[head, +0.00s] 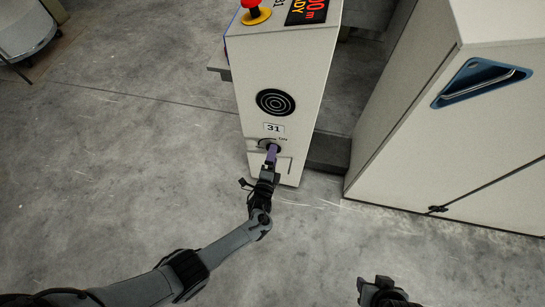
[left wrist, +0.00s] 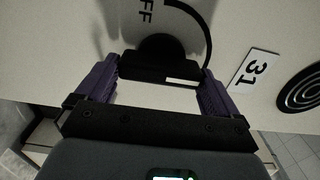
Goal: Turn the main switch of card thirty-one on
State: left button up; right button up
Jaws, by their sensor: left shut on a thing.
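The card's main switch (head: 264,144) is a dark rotary knob on the pale panel, below the plate reading 31 (head: 274,128). "ON" is printed at its upper right in the head view. In the left wrist view, the switch's black bar (left wrist: 150,70) has a white mark near its right end, the end toward the 31 plate (left wrist: 256,71). "FF" and a black arc show beyond it; the ON lettering is not visible there. My left gripper (head: 271,156) has its purple fingers (left wrist: 157,88) at both ends of the bar, shut on it. My right gripper (head: 382,291) is at the bottom edge, its fingers unclear.
A black ringed disc (head: 275,102) is above the 31 plate. A large pale cabinet (head: 455,130) with a blue recessed handle stands at right.

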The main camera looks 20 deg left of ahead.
dwell(0.4)
pick_arm(q)
jog(key=o, duration=0.7)
jog(key=shift+c, duration=0.2)
jog(key=shift+s, duration=0.15)
jog(key=s+d+p, duration=0.1)
jog(key=s+p, duration=0.3)
jog(key=s, duration=0.6)
jog(key=shift+s+d+p, duration=0.2)
jog(key=shift+s+p, duration=0.1)
jog(key=shift+p, duration=0.1)
